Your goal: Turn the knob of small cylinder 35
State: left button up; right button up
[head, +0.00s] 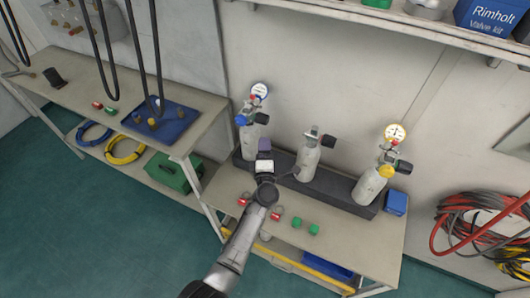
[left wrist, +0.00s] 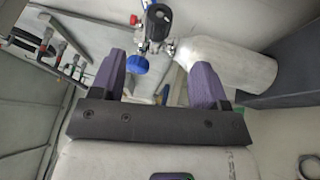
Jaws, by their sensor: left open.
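Three small pale cylinders stand in a dark rack (head: 347,199) on the right-hand bench. The left cylinder (head: 250,142) has a blue knob (head: 241,120), a black knob (head: 261,118) and a gauge. The middle cylinder (head: 308,164) has a black knob (head: 328,141). I cannot read which is 35. My left gripper (head: 264,146) is open and empty, close in front of the left cylinder. In the left wrist view, the blue knob (left wrist: 136,64) shows between the purple fingers (left wrist: 157,80), beyond their tips. My right gripper is not in view.
Red and green fittings (head: 305,226) lie on the front of the bench. A blue box (head: 396,202) stands at the rack's right end. A second bench (head: 85,75) at left holds a blue tray (head: 170,125). Black hoses hang above it. A shelf (head: 400,25) runs overhead.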

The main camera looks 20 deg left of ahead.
aim_at(266, 124)
pick_arm(q)
jog(key=shift+v, duration=1.05)
jog(key=shift+h, duration=0.4)
jog(key=b+x, duration=0.8)
jog(key=x, duration=0.4)
jog(key=shift+w+a+r, duration=0.15)
jog(key=shift+r, duration=0.05)
jog(key=shift+w+a+r+b, duration=0.2)
jog(key=shift+w+a+b, duration=0.05)
jog(key=shift+w+b, duration=0.3)
jog(key=shift+w, duration=0.1)
